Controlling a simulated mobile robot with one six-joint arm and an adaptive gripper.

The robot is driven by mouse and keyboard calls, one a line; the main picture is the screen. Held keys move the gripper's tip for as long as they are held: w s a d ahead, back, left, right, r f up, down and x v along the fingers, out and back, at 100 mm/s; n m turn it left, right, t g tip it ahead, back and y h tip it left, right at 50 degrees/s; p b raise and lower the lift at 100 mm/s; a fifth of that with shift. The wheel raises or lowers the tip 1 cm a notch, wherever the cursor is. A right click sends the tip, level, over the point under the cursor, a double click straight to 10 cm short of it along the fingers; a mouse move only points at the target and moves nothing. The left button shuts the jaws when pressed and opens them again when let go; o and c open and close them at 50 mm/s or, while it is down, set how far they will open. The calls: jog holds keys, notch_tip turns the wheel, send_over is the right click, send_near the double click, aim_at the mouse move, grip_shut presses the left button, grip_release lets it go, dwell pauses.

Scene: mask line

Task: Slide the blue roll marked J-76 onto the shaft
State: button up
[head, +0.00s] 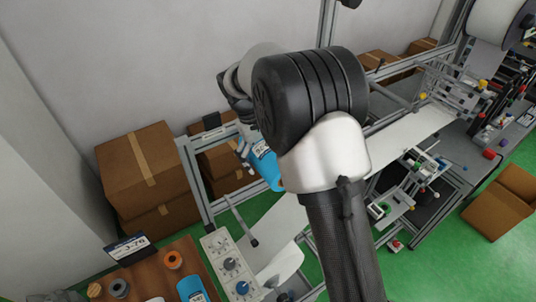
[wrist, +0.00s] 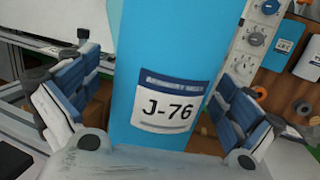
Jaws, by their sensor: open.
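The blue roll (wrist: 165,50) fills the middle of the wrist view, its white J-76 label facing the camera. My gripper (wrist: 155,95) is open, with one blue-and-white finger pad on each side of the roll and a gap showing at both sides. In the head view the roll (head: 266,166) shows at my gripper (head: 246,143), partly hidden by my arm. Its far end and what supports it are hidden. A thin grey rod with a black end (head: 242,222) sticks out beside the machine; I cannot tell whether it is the shaft.
A brown table (head: 150,272) at lower left holds another blue roll (head: 191,289), small spools and a J-76 sign (head: 127,247). A panel with knobs (head: 231,264) stands beside it. Cardboard boxes (head: 145,175) stand at left. The metal frame (head: 193,180) is close to my gripper.

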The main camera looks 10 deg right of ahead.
jog(key=v, duration=1.2)
jog(key=shift+m+t+y, duration=0.7)
jog(key=s+d+f+b, duration=0.1)
jog(key=s+b, duration=0.2)
jog(key=s+d+f+b, duration=0.1)
jog(key=s+b, duration=0.2)
jog(key=b, duration=0.1)
jog(key=s+d+f+b, duration=0.2)
jog(key=s+b, duration=0.1)
jog(key=b, duration=0.1)
jog(key=shift+s+d, duration=0.1)
jog(key=shift+s, duration=0.25)
jog(key=s+d+f+m+t+y+b, duration=0.1)
jog(key=s+f+b, duration=0.9)
jog(key=s+f, duration=0.1)
jog(key=s+d+f+m+t+b, duration=0.2)
jog(key=s+f+b, duration=0.8)
jog(key=f, duration=0.3)
jog(key=shift+s+t+y, duration=0.3)
jog(key=shift+s+y, duration=0.1)
jog(key=shift+s, duration=0.4)
jog(key=shift+d, duration=0.1)
